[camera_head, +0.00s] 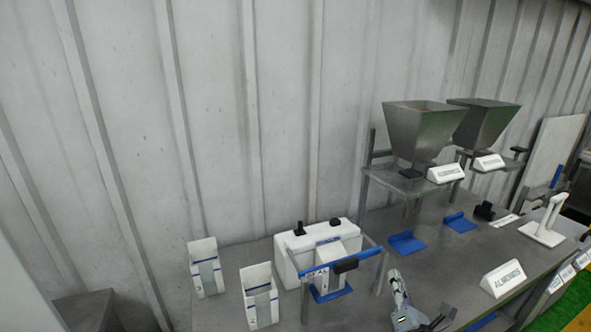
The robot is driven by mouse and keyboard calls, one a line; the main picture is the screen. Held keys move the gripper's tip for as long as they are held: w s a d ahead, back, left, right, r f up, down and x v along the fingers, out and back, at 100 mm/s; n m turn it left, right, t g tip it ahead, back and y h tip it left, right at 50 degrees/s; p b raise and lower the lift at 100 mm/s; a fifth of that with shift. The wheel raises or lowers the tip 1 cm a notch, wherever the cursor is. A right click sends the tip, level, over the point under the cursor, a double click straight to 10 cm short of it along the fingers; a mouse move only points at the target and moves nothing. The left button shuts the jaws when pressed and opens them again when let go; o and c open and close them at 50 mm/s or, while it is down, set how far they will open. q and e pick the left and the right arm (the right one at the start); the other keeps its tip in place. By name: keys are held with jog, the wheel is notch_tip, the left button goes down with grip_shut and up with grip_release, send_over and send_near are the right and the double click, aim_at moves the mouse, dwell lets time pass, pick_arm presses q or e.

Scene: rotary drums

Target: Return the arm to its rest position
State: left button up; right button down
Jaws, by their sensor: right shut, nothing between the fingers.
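My right gripper (441,318) is at the bottom edge of the head view, right of centre, with part of it cut off by the frame. Its grey and white body and dark fingers show above the grey table (440,270). It is shut with nothing in it. It is in front and to the right of the white machine (300,256) with the blue-edged frame, apart from it in the picture. My left gripper is not in view.
Two white-and-blue open boxes (206,269) stand at the table's left. Two metal hoppers (422,125) stand on frames at the back right. Blue trays (407,243) lie below them. A white stand (545,225) and a white label block (503,277) are at the right.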

jog(key=s+d+f+m+g+h, duration=0.3)
jog(key=s+f+m+g, duration=0.15)
jog(key=m, duration=0.55)
jog(key=s+d+f+m+g+h, duration=0.35)
jog(key=s+m, duration=0.25)
jog(key=m, duration=0.3)
jog(key=s+a+f+m+g+y, duration=0.3)
jog(key=s+a+f+m+g, duration=0.15)
jog(key=s, duration=0.25)
jog(key=s+a+f+m+g+y, duration=0.3)
jog(key=s+a, duration=0.2)
jog(key=s, duration=0.2)
jog(key=s+d+f+g, duration=0.1)
jog(key=s+f, duration=0.1)
jog(key=f, duration=1.1)
jog(key=s+d+f+g, duration=0.1)
jog(key=d+f, duration=0.1)
jog(key=f, duration=1.1)
jog(key=s+d+f, duration=0.1)
jog(key=s+f, duration=1.4)
jog(key=s, duration=0.3)
jog(key=shift+s+f+m, duration=0.15)
jog(key=shift+f+m, duration=0.1)
jog(key=shift+m, duration=0.1)
jog(key=shift+g, duration=0.25)
